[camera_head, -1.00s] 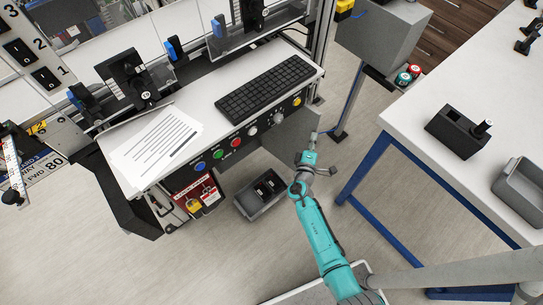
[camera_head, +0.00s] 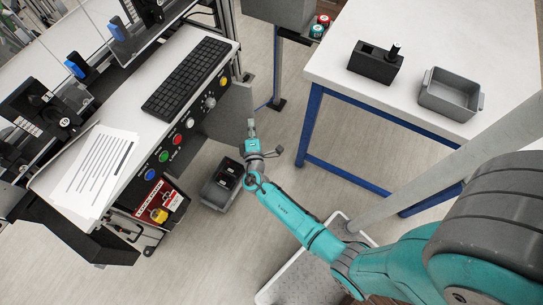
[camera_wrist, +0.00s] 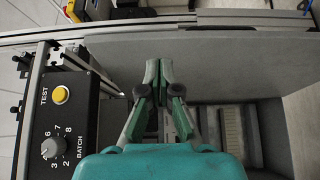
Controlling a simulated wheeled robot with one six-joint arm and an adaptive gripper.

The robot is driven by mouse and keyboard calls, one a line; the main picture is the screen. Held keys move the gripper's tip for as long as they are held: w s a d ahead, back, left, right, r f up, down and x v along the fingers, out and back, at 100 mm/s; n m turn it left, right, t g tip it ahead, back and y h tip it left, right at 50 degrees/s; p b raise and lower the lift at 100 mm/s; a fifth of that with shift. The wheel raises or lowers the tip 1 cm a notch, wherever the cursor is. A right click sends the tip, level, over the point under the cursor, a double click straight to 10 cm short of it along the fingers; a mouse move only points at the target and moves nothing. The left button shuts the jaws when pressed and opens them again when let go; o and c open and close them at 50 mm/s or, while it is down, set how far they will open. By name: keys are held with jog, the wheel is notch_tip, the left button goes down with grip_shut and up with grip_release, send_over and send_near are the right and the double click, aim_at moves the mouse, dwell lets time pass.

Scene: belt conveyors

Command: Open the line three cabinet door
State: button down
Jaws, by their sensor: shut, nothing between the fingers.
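A flat grey panel (camera_head: 232,112), apparently the cabinet door, stands out from the right part of the console front, below the desk edge. It fills the upper right of the wrist view (camera_wrist: 225,68). My gripper (camera_head: 251,127) is at the panel's outer side in the head view. In the wrist view my gripper (camera_wrist: 158,75) has its fingers together, empty, with the tips at or very near the panel's face. I cannot tell whether they touch it. No handle shows. Below the panel, the wrist view shows a dim space with slotted grey parts (camera_wrist: 232,130).
The console desk (camera_head: 205,45) carries a keyboard (camera_head: 187,78) and papers (camera_head: 95,170). A grey floor bin (camera_head: 221,185) stands beneath my arm. A white table (camera_head: 345,30) with blue legs is on the right. Wrist view: control box (camera_wrist: 60,120). Open floor lies between console and table.

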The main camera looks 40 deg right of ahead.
jog(key=s+a, duration=0.2)
jog(key=s, duration=0.6)
jog(key=s+a, duration=0.3)
jog(key=s, duration=0.6)
jog(key=shift+a, duration=0.3)
